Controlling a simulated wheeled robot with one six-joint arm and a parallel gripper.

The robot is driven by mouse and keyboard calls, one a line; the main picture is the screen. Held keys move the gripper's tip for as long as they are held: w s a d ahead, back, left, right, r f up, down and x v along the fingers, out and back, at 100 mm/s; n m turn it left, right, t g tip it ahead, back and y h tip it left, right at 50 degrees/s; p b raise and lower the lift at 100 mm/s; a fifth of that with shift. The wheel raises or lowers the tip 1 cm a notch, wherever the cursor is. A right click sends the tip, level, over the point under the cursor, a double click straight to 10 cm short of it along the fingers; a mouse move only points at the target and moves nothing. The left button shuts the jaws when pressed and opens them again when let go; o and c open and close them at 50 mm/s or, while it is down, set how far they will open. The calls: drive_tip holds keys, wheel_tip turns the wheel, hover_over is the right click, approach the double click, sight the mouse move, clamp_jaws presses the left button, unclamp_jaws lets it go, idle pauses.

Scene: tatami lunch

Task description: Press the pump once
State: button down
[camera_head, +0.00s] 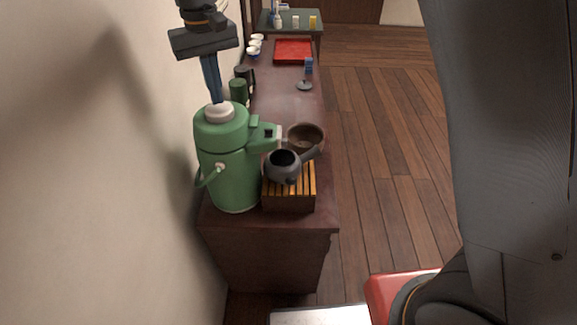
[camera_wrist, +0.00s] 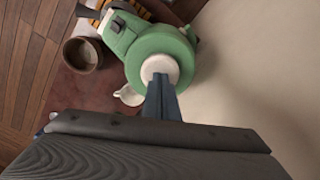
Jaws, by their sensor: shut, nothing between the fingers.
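A green air pot (camera_head: 231,165) with a pale round pump button (camera_head: 220,112) on top stands at the near left end of the dark counter. My gripper (camera_head: 216,99) comes down from above with its fingers together. Its tips are at the pump button, touching or very close to it. In the wrist view the green pot (camera_wrist: 163,42) shows from above, and the gripper tips (camera_wrist: 160,78) overlap the pale button (camera_wrist: 158,68). I cannot tell whether the button is pushed down.
A dark teapot (camera_head: 284,167) sits on a slatted wooden stand (camera_head: 289,201) right of the pot, with a brown bowl (camera_head: 306,137) behind it. Dark green canisters (camera_head: 239,91), small white cups (camera_head: 255,44) and a red tray (camera_head: 293,51) stand farther back. The wall is close on the left.

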sight(219, 107)
drive_tip(key=shift+f, duration=0.25)
idle(0.3)
drive_tip(key=shift+f+b, duration=0.45)
drive_tip(key=shift+f, duration=0.9)
drive_tip(key=shift+r, duration=0.1)
drive_tip(key=shift+r+p, duration=1.35)
drive_tip(key=shift+r, duration=0.1)
drive_tip(key=shift+r, duration=0.1)
wheel_tip(219, 107, up, 6)
drive_tip(key=p, duration=0.4)
drive_tip(key=shift+p, duration=0.3)
